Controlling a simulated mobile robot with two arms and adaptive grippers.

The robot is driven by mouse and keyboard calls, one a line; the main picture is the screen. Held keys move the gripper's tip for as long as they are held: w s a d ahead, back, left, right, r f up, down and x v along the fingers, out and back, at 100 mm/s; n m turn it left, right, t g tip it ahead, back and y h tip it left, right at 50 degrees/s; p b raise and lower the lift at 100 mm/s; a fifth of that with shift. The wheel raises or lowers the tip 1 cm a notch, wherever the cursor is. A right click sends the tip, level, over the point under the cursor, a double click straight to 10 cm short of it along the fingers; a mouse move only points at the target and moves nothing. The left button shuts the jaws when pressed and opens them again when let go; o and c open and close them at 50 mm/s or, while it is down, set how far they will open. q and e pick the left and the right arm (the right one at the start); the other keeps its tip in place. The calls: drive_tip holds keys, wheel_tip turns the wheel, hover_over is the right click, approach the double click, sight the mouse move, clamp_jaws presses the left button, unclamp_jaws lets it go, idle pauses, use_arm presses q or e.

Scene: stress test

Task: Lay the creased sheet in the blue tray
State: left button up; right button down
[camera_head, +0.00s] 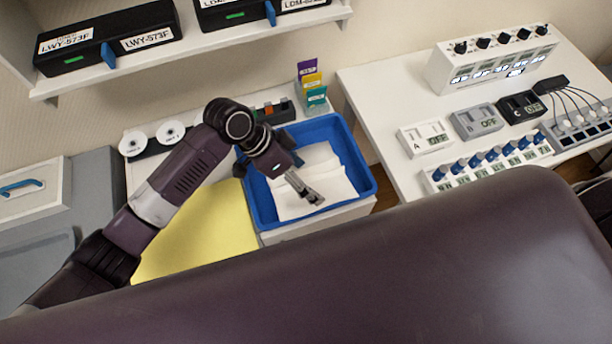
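The blue tray (365,181) stands near the middle of the view, on a white surface. White paper (330,165) with visible fold lines lies inside it, seeming to be more than one piece or layer; I cannot tell which part is the creased sheet. My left gripper (314,196) reaches in from the left and points down to the right over the tray. Its metal fingers are over the paper, and I cannot tell whether they touch or hold it. The arm hides the tray's left rear part. My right gripper is not in view.
A yellow sheet or mat (205,232) lies left of the tray. Coloured tabbed cards (313,85) stand behind it. A shelf (240,35) with black labelled boxes hangs above. The right table (385,95) holds meters and switch panels. A large dark surface blocks the foreground.

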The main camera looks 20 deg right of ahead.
use_arm(q)
drive_tip(key=shift+s+a+f, duration=0.1)
drive_tip(key=c, duration=1.9)
drive_tip(key=shift+o, duration=0.2)
